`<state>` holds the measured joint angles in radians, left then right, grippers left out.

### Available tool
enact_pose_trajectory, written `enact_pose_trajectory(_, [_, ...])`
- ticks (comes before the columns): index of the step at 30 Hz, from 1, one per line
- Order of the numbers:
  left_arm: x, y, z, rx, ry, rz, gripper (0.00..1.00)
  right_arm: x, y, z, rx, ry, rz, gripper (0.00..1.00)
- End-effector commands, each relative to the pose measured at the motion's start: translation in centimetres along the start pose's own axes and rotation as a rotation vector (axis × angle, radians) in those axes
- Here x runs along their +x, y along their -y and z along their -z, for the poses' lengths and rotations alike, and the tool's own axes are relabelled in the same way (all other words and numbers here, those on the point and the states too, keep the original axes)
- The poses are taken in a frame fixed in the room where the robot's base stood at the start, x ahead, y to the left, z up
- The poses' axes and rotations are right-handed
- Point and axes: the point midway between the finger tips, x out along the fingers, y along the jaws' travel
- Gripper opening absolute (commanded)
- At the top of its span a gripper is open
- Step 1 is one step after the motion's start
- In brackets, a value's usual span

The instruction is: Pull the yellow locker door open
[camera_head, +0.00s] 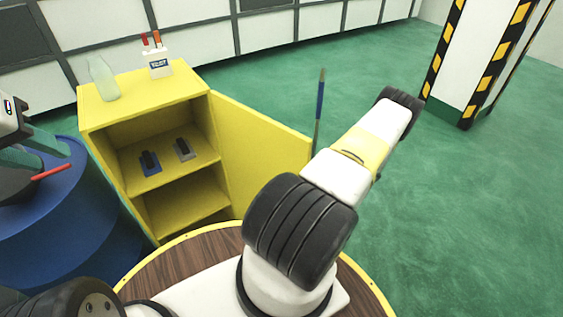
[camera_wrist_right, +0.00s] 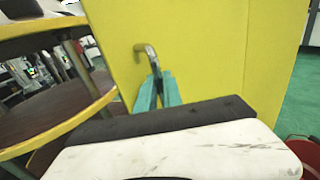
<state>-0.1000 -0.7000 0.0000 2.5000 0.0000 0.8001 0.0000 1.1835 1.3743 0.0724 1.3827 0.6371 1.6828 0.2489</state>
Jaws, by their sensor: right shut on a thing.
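The yellow locker (camera_head: 155,90) stands left of centre in the head view, and its two shelf spaces show. Its door (camera_head: 262,140) is swung wide open to the right, and its inner side faces the camera. In the right wrist view the door's yellow face (camera_wrist_right: 210,50) fills much of the picture. My right gripper (camera_wrist_right: 155,85) has its teal fingers closed around the bent metal handle (camera_wrist_right: 147,50) on that face. The head view does not show the right gripper. My left gripper (camera_head: 55,150) is at the left edge, fingers apart, over a blue drum.
A clear bottle (camera_head: 103,78) and a white holder with red-handled tools (camera_head: 158,65) stand on the locker. Two small tools (camera_head: 150,162) lie on its shelf. A blue drum (camera_head: 60,225) stands left. A striped pillar (camera_head: 480,60) is at back right. Green floor is open on the right.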

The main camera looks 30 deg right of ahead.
Motion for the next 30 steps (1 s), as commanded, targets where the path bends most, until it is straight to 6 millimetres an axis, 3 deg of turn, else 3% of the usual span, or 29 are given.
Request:
enact_pose_trajectory(12, [0.0, 0.0, 0.0, 0.0, 0.0, 0.0, 0.34, 0.1, 0.1, 0.1, 0.002, -0.002, -0.004, 0.0])
enact_pose_trajectory(13, [0.0, 0.0, 0.0, 0.0, 0.0, 0.0, 0.34, 0.1, 0.1, 0.1, 0.002, -0.002, -0.004, 0.13])
enact_pose_trajectory(16, [0.0, 0.0, 0.0, 0.0, 0.0, 0.0, 0.34, 0.1, 0.1, 0.1, 0.001, -0.001, -0.004, 0.32])
enact_pose_trajectory(25, [0.0, 0.0, 0.0, 0.0, 0.0, 0.0, 0.34, -0.1, 0.1, 0.1, 0.0, -0.001, -0.003, 0.32])
enact_pose_trajectory(30, [0.0, 0.0, 0.0, 0.0, 0.0, 0.0, 0.34, -2.1, 0.1, 0.1, -0.002, -0.003, -0.002, 0.32])
